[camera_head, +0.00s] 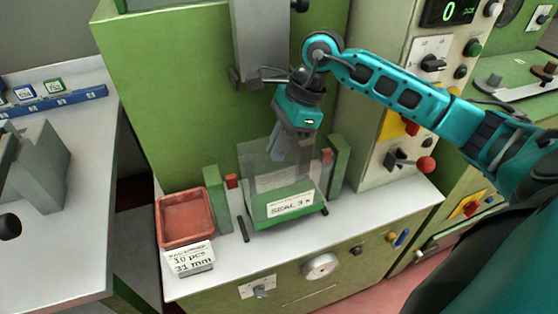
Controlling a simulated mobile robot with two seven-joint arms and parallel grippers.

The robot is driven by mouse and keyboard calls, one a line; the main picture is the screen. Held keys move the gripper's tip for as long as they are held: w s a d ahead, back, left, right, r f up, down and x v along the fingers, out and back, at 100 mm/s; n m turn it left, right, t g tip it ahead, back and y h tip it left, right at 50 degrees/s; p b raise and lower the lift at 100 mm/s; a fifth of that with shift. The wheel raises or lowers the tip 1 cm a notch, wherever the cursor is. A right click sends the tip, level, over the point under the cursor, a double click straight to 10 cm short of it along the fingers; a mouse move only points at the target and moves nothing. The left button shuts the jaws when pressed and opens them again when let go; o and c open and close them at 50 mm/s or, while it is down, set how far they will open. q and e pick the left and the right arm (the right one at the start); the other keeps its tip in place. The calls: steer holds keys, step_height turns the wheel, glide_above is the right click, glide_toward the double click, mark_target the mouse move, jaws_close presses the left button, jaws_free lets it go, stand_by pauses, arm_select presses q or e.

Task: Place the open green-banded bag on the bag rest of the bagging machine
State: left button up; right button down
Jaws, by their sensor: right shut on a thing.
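The clear bag (255,178) with a green band (270,217) along its bottom stands upright at the front of the green bagging machine (165,110), below the grey chute. My right gripper (279,153) points down and is shut on the bag's upper part. The bag sits between two green posts with red pads, the left post (217,197) and the right post (339,165). Dark rails (244,229) show at its base. I cannot tell whether the bag's bottom touches the rest, which is mostly hidden. My left gripper is not in view.
A grey metal chute (260,45) hangs above. A red tray (185,218) and a "10 pcs 31 mm" card (191,258) stand left on the white shelf (390,208). A "SEAL 3 s" card (289,203) shows at the bag. A control panel with knobs (425,164) is right.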

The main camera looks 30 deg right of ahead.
step_height(320, 180, down, 4)
steer(key=shift+f, duration=0.1)
steer(key=shift+b, duration=0.3)
steer(key=shift+f, duration=0.2)
steer(key=c, duration=1.3)
jaws_free()
steer(key=shift+r, duration=0.1)
steer(key=shift+o, duration=0.2)
steer(key=p+v, duration=0.1)
steer(key=v, duration=0.6)
steer(key=shift+d+r, duration=0.1)
steer(key=shift+r, duration=0.3)
